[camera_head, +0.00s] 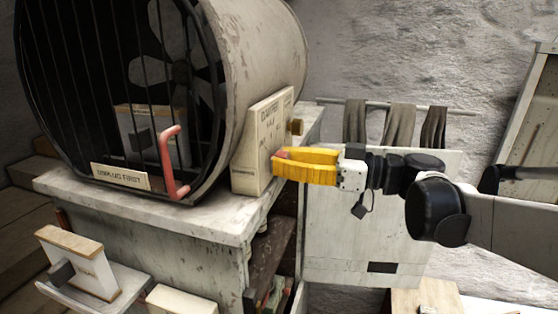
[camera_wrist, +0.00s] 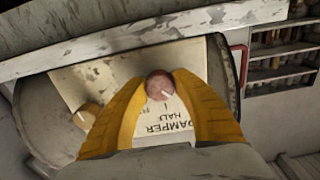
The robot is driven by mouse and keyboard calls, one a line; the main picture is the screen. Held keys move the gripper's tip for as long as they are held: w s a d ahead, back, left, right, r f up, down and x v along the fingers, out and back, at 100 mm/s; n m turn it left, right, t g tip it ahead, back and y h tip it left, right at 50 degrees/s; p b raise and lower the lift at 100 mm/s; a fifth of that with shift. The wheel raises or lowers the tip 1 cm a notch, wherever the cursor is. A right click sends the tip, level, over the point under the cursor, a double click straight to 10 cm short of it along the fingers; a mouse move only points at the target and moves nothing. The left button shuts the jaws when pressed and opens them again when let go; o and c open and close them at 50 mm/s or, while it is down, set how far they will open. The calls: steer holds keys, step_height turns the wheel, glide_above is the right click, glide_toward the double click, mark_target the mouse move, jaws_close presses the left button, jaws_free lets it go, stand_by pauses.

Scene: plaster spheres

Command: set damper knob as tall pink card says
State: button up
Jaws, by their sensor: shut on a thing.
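The damper knob (camera_wrist: 160,83) is round and dull red, with a short white pointer line. It sits on a cream panel (camera_head: 264,135) whose lettering reads "DAMPER" and "HALF" in the wrist view; other marks are partly hidden by the fingers. My gripper (camera_head: 285,163) has yellow fingers and is shut on this knob, one finger on each side. In the wrist view the pointer slants toward the lower right. I make out no tall pink card.
A large caged fan drum (camera_head: 245,60) with a red handle (camera_head: 172,165) and a small label (camera_head: 121,177) stands on a worn white bench (camera_head: 215,218). Cloths (camera_head: 400,125) hang from a rail behind my gripper. A switch box (camera_head: 80,262) sits at lower left.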

steer(key=shift+m, duration=0.3)
steer(key=m+b, duration=0.2)
steer(key=m, duration=0.1)
steer(key=shift+f+m, duration=0.1)
steer(key=shift+m, duration=0.3)
jaws_close()
steer(key=m+b, duration=0.1)
steer(key=m, duration=0.3)
steer(key=shift+m+b, duration=0.3)
steer(key=shift+b, duration=0.1)
steer(key=m+b, duration=0.1)
steer(key=m, duration=0.3)
steer(key=m+b, duration=0.1)
steer(key=m, duration=0.3)
steer(key=shift+m, duration=0.3)
steer(key=o, duration=1.2)
jaws_free()
